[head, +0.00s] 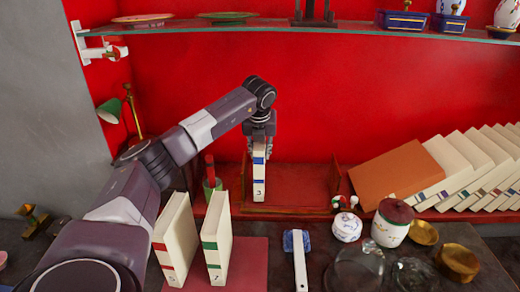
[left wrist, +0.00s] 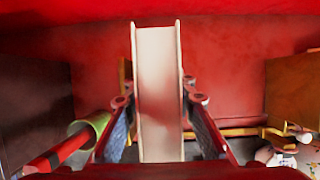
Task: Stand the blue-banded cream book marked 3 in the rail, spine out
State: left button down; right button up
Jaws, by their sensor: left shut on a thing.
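The cream book marked 3 (head: 259,182), with blue bands on its spine, is upright at the left part of the rail (head: 302,186). Its numbered spine faces the head camera. My left gripper (head: 259,150) is shut on its upper part from above. In the left wrist view the book (left wrist: 159,85) stands between the two fingers of the gripper (left wrist: 160,115). The lower spine appears just behind or at the rail's brass front bar; I cannot tell whether the book rests on the floor of the rail. My right gripper is not in view.
Two cream books, red-banded (head: 176,240) and green-banded (head: 216,240), stand on a red mat (head: 248,262). A green cup (head: 212,190) is close left of the rail. Leaning books, a lidded jar (head: 392,224) and bowls crowd the right. A glass shelf (head: 330,27) hangs above.

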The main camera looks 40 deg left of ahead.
pick_arm(q)
jog(key=shift+f, duration=0.45)
dwell(0.6)
jog(key=c, duration=1.7)
grip_release()
jog(key=shift+o, duration=0.8)
jog(key=shift+s, duration=0.1)
jog(key=v, duration=1.2)
